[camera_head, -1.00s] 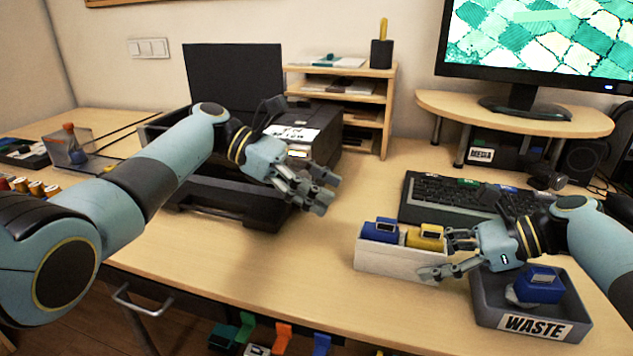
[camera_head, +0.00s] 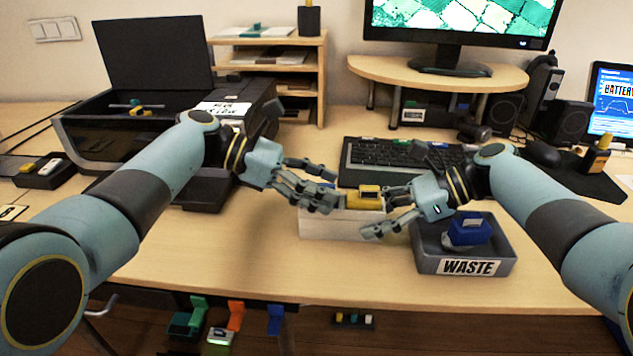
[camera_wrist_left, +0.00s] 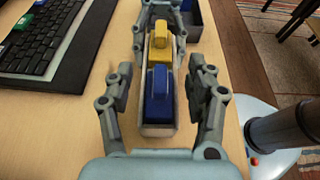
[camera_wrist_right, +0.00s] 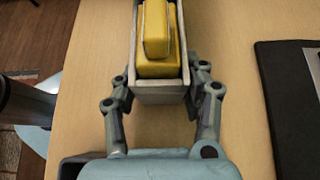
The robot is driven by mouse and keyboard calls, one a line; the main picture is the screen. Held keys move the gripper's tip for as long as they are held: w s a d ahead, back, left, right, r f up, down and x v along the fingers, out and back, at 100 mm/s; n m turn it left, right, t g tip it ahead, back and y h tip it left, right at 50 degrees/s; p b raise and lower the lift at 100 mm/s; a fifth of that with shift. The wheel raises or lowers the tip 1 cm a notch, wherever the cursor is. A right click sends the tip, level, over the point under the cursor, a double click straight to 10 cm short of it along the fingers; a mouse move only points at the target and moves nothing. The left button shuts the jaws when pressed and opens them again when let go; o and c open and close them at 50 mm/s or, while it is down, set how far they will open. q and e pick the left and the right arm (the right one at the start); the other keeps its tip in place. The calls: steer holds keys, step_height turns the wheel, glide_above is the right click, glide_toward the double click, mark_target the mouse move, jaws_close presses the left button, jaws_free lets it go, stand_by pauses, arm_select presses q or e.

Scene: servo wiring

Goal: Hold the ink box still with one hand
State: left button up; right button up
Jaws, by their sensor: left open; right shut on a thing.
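The ink box (camera_head: 330,226) is a pale, open, narrow box on the table. It holds a yellow cartridge (camera_head: 368,194) and a blue cartridge, which shows in the left wrist view (camera_wrist_left: 160,90). My right gripper (camera_head: 380,212) is shut on the right end of the ink box, one finger on each side wall; this end also shows in the right wrist view (camera_wrist_right: 160,92). My left gripper (camera_head: 333,190) is open at the box's left end. In the left wrist view its fingers stand apart on either side of the blue end, with gaps to the walls.
A grey waste bin (camera_head: 465,267) with a blue cartridge (camera_head: 468,228) in it stands just right of the box. A keyboard (camera_head: 400,158) lies behind. A black printer (camera_head: 90,135) is at the left. The table in front of the box is clear.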

arm_select(q)
jaws_close()
steer(key=c, duration=0.9)
jaws_free()
jaws_close()
steer(key=shift+w, duration=0.1)
arm_select(e)
steer(key=shift+o, duration=0.2)
arm_select(q)
steer(key=shift+r, duration=0.15)
steer(key=shift+r, duration=0.35)
arm_select(e)
steer(key=shift+s+f, duration=0.1)
arm_select(q)
steer(key=shift+r, duration=0.6)
steer(key=shift+r, duration=0.5)
arm_select(e)
steer(key=shift+c, duration=0.2)
arm_select(q)
steer(key=shift+r, duration=1.9)
